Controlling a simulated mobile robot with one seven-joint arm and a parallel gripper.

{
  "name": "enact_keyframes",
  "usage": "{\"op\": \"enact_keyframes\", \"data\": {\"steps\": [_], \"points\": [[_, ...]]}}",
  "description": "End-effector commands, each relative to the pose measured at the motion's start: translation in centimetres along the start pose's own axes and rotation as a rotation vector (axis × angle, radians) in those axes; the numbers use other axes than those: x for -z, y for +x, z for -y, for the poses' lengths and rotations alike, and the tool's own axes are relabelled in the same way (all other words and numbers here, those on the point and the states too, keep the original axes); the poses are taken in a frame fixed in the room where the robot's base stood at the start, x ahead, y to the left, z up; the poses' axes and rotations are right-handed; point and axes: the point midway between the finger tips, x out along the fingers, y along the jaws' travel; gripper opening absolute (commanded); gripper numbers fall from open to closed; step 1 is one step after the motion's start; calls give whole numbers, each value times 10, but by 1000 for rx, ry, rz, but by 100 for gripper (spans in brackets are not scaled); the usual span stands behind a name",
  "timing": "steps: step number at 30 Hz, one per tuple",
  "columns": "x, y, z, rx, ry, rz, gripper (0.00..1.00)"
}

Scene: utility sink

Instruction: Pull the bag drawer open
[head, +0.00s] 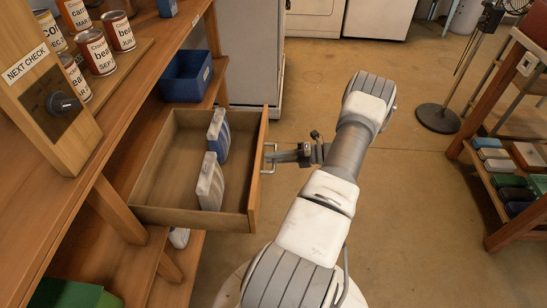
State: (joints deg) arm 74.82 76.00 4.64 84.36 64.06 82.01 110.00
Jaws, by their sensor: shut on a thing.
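The bag drawer (165,214) is a wooden drawer standing well out from the wooden shelf unit on the left in the head view. Two pale bags with blue parts, a rear bag (217,134) and a nearer bag (210,182), stand upright inside it towards the front panel. A metal handle (269,158) is on the outer face of the front panel. My gripper (275,156) reaches in from the right and is shut on the handle. The exact fingertip contact is small in this view.
Several labelled cans (98,57) stand on the shelf at upper left. A blue bin (187,77) sits behind the drawer. A stand with a round base (438,118) and a rack (510,160) are on the right. The floor (400,210) between is clear.

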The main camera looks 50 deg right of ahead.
Motion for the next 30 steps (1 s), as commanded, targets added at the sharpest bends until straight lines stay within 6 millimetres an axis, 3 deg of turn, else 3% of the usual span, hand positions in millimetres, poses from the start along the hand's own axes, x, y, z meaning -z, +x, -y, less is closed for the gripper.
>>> {"op": "enact_keyframes", "data": {"steps": [1, 5, 6, 17, 23, 30], "points": [[0, 0, 0, 0, 0, 0, 21], [0, 0, 0, 0, 0, 0, 44], [0, 0, 0, 0, 0, 0, 46], [0, -6, 0, 1, -1, 2, 46], [-1, -39, -1, 1, -2, 4, 46], [0, -99, 0, 2, -2, 4, 46]]}}
